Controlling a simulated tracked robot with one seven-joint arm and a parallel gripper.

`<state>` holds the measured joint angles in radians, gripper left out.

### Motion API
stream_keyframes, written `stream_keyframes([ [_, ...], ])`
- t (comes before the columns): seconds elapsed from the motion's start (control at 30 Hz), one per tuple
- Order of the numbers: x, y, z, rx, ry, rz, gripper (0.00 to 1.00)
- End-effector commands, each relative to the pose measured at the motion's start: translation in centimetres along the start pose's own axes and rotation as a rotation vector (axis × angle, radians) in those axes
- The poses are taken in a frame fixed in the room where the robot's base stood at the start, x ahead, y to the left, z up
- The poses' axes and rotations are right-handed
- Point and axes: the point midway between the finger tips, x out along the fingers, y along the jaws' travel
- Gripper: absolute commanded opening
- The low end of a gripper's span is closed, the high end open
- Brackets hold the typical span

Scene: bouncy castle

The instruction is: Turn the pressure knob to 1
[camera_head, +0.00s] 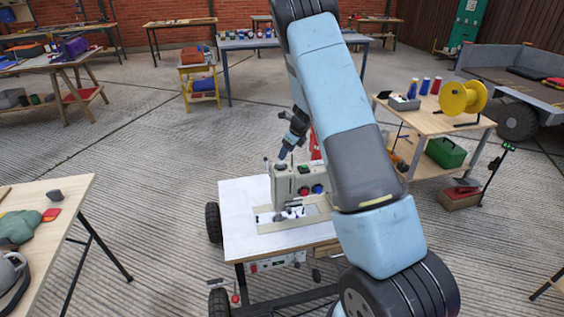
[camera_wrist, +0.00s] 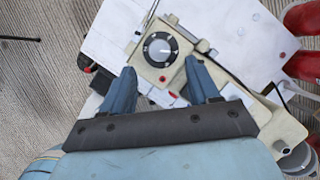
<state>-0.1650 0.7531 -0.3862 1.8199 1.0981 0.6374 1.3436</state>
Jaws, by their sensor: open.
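A beige sewing machine (camera_head: 283,186) stands on a white-topped wheeled table (camera_head: 238,205). In the wrist view a round black dial with a pale grey centre, which looks like the pressure knob (camera_wrist: 160,50), sits on the end of the machine's top (camera_wrist: 145,88). Its numbers are too small to read. My gripper (camera_wrist: 160,66) is open and empty. In the wrist view its blue fingers appear either side of and just below the knob, with no contact visible. In the head view my gripper (camera_head: 284,153) points down close above the machine's left end.
Red and blue round parts (camera_head: 317,188) are on the machine's front. A red object (camera_wrist: 302,65) stands at the right in the wrist view. A wooden cart (camera_head: 440,122) with a yellow spool (camera_head: 462,98) stands to the right.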

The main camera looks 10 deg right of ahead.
Motion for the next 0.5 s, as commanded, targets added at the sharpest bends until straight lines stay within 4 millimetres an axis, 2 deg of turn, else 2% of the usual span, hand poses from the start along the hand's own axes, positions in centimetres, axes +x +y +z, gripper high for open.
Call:
stream_keyframes([
  [0.1,2.3,0.1,-0.1,0.001,0.003,0.001,0.60],
  [0.23,4.2,0.1,-0.1,0.000,0.002,0.001,0.60],
  [0.5,6.5,0.1,0.0,-0.002,0.000,0.000,0.60],
])
